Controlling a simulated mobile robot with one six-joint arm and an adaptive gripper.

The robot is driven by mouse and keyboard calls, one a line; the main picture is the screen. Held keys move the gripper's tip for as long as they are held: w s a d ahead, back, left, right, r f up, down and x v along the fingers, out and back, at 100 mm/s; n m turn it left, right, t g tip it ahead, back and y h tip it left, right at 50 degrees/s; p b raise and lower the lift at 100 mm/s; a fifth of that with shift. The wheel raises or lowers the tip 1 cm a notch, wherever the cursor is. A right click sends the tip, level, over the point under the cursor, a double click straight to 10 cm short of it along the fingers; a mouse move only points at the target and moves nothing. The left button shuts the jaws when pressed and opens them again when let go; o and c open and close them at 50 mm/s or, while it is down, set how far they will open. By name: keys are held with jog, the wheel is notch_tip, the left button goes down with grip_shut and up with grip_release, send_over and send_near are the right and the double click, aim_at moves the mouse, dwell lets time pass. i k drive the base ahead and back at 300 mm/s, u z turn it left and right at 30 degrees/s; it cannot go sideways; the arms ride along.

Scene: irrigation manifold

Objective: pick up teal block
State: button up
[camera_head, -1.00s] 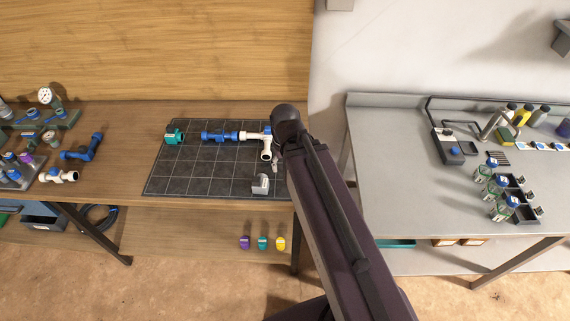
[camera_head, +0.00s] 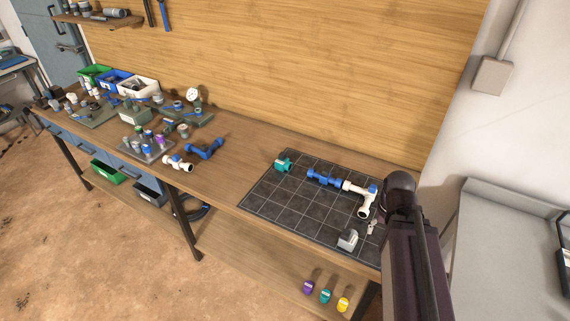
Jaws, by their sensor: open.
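The teal block (camera_head: 283,164) is a small teal piece with a pale label. It sits at the far left corner of the dark gridded mat (camera_head: 290,210) on the wooden bench. It stands apart from the blue fitting to its right. My arm rises at the right of the head view and covers the mat's right edge. My gripper is not clearly visible; the arm hides that area.
On the mat are a blue fitting (camera_head: 324,178), a white tee (camera_head: 362,196) and a grey block (camera_head: 347,239). A blue pipe piece (camera_head: 205,149) and a white fitting (camera_head: 178,163) lie left. Purple, teal and yellow tags (camera_head: 325,296) show below. Bare bench lies left of the mat.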

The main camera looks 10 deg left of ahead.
aim_at(283, 163)
jog(key=k, duration=1.35)
jog(key=u, duration=0.4)
jog(key=i, duration=1.9)
jog(key=z, duration=0.35)
